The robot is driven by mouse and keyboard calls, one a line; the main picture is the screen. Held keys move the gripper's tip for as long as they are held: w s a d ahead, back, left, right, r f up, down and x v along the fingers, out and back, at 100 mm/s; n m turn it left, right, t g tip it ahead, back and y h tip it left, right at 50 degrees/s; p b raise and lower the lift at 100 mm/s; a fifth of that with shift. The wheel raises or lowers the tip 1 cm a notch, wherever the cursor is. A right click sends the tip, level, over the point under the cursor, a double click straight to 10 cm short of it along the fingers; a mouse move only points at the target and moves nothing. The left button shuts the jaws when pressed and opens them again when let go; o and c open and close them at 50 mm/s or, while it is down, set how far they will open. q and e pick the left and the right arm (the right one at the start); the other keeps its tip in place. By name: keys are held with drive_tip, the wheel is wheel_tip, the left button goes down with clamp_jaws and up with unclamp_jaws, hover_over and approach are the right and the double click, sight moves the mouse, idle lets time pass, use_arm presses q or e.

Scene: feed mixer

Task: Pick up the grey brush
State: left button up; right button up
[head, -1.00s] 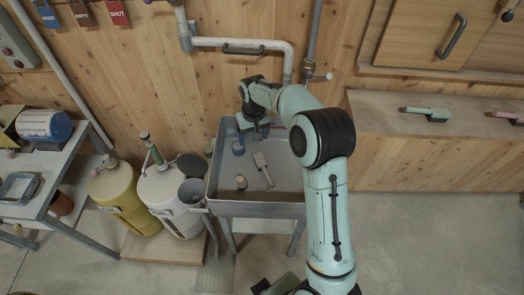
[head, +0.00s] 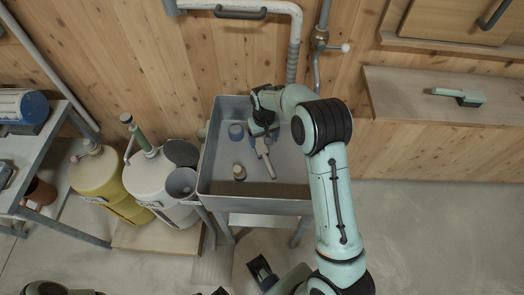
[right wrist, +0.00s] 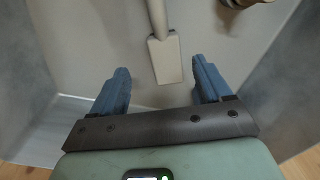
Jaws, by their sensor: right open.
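The grey brush (head: 261,148) lies on the floor of the grey metal basin (head: 205,178). Its broad flat end points toward my right gripper and its thin handle points away, toward the basin's front. My right gripper (head: 264,130) is inside the basin, just behind the broad end. In the right wrist view my right gripper (right wrist: 160,80) is open, with blue fingers on either side of the broad end of the brush (right wrist: 166,60), and a gap shows on both sides.
A green brush (head: 467,97) lies on the wooden ledge (head: 410,100) at right. White (head: 150,180) and yellow (head: 98,172) containers stand left of the basin.

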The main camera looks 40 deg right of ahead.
sight(262, 149)
drive_tip(key=f, duration=0.6)
drive_tip(key=shift+a+f, duration=0.25)
drive_tip(key=shift+a, duration=0.1)
drive_tip(key=c, duration=1.1)
drive_tip(key=shift+r, duration=0.15)
drive_tip(key=shift+c, duration=0.2)
wheel_tip(262, 149, up, 20)
drive_tip(key=p, duration=0.1)
